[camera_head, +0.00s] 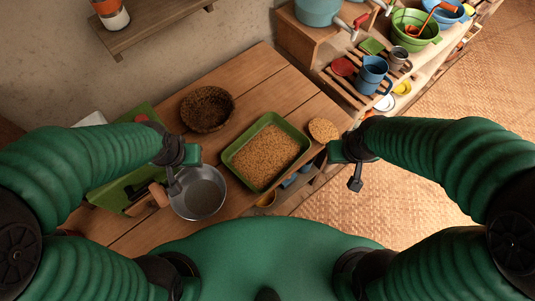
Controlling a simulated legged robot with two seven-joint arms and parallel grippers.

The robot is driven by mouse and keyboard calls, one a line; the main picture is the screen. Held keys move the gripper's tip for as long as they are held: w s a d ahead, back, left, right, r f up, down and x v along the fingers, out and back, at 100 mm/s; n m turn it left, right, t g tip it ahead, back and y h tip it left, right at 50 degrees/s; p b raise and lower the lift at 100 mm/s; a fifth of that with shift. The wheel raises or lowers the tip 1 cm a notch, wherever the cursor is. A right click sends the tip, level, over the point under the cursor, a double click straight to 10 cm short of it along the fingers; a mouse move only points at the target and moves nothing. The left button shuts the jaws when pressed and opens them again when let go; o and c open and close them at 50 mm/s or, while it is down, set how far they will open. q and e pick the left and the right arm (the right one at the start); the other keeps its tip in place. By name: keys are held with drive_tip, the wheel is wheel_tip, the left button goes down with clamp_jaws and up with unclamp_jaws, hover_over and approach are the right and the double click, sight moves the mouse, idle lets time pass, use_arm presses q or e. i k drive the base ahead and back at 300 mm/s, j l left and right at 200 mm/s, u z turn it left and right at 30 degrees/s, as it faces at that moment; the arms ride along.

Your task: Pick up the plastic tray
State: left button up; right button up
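The plastic tray (226,155) is green, rectangular and filled with golden-brown grain. It lies at a slant on the wooden table, near its right end. My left gripper (173,187) is to the left of the tray, over the rim of a grey metal bowl, and apart from the tray. My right gripper (355,184) is to the right of the tray, past the table edge over the floor, and not touching the tray. Both grippers are small and seen from above, so I cannot make out how far their fingers are apart.
The metal bowl (205,195) stands left of the tray, a dark woven bowl (207,108) behind it. A round tan disc (323,130) lies by the tray's right corner. A green board (115,194) is at left. A shelf with dishes (345,90) stands behind right.

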sight(260, 157)
drive_tip(key=k+u, duration=0.25)
drive_tip(key=k+j+u, duration=0.15)
drive_tip(key=k+u, duration=0.15)
drive_tip(key=k+l+u, duration=0.1)
drive_tip(key=l+u, duration=0.3)
drive_tip(key=k+l+u, duration=0.15)
drive_tip(key=l+u, duration=0.25)
drive_tip(key=k+l+u, duration=0.2)
drive_tip(key=l+u, duration=0.2)
drive_tip(key=i, duration=0.4)
